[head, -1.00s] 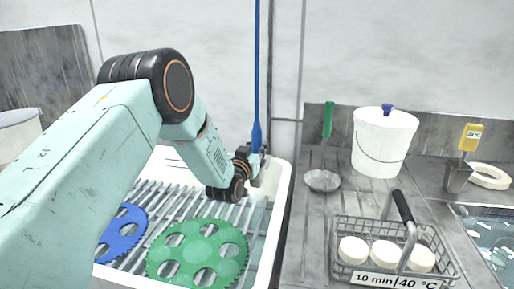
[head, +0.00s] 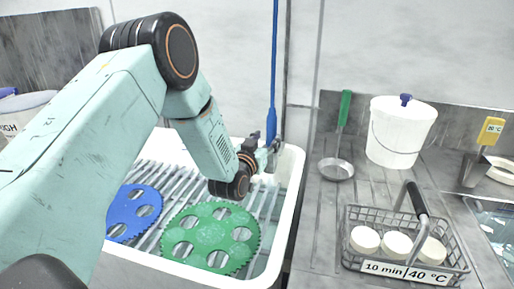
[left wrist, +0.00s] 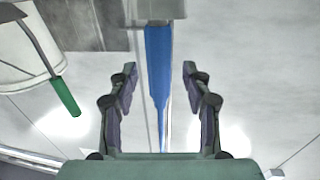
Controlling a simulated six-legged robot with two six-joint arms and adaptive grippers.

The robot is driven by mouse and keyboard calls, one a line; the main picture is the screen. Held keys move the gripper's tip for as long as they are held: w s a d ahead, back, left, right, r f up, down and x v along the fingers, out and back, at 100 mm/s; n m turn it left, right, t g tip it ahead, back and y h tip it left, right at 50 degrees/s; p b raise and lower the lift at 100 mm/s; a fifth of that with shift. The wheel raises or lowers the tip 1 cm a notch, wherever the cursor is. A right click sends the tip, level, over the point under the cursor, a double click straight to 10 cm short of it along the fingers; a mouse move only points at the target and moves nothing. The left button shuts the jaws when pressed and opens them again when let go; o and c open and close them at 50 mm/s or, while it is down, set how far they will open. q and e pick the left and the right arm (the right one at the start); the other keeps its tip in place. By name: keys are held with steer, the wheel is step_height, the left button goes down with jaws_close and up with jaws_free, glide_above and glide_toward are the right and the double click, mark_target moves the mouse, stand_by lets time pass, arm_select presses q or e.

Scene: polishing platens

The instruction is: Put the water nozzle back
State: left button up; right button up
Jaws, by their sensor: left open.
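The blue water nozzle (head: 272,115) stands upright against the back wall, its thin blue line rising out of the top of the head view. Its lower end is partly hidden by my left gripper (head: 267,152), which is over the back right corner of the white basin. In the left wrist view the blue nozzle (left wrist: 158,65) lies between the two open fingers of my left gripper (left wrist: 160,95), with a gap on both sides. A grey part covers its end at the top of that view. My right gripper is not in view.
The white basin (head: 290,185) has a slatted rack with a green disc (head: 213,237) and a blue disc (head: 133,212). On the bench at right are a ladle (head: 338,168), a lidded white bucket (head: 398,135) and a wire basket (head: 350,240) of white pucks.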

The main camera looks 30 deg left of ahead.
arm_select(q)
steer(key=s, duration=0.7)
steer(key=shift+d+p, duration=0.4)
steer(key=shift+d, duration=0.05)
steer(key=shift+w+f, duration=0.1)
stand_by(0.9)
